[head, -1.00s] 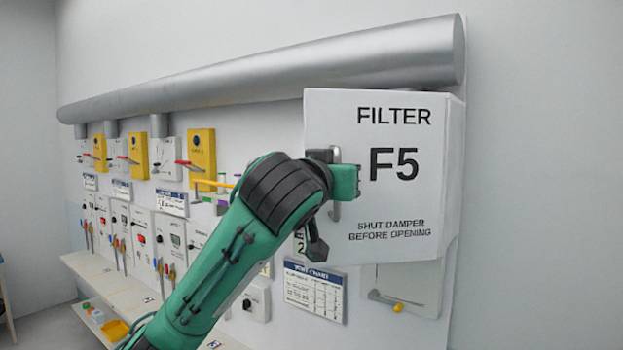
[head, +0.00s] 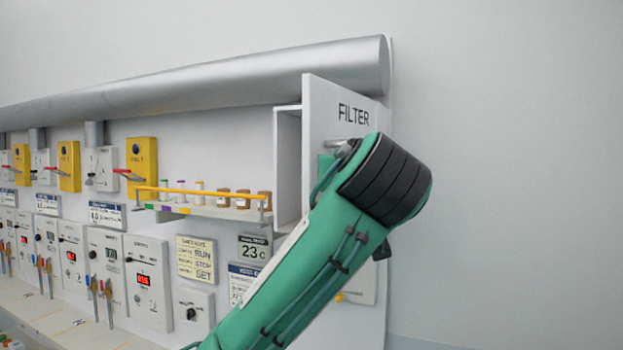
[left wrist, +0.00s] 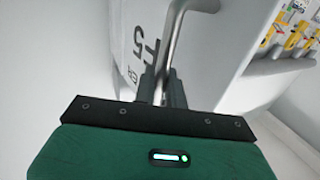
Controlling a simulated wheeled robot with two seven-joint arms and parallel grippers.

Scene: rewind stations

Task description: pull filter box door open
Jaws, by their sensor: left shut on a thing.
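The white filter box door (head: 320,115), lettered FILTER, stands swung out from the filter box (head: 288,160), and part of the box's open side shows to its left. My left gripper (head: 338,157) is at the metal door handle (head: 345,146); my wrist hides most of the handle and the lower door. In the left wrist view, my left gripper (left wrist: 162,92) is shut on the bar of the handle (left wrist: 182,42), with the door face (left wrist: 118,45) and its lettering close behind. My right gripper is not in view.
A big grey duct (head: 200,88) runs along the wall above the box. A shelf (head: 215,211) with small bottles and a yellow rail (head: 200,191) is left of the box. The wall to the right is bare.

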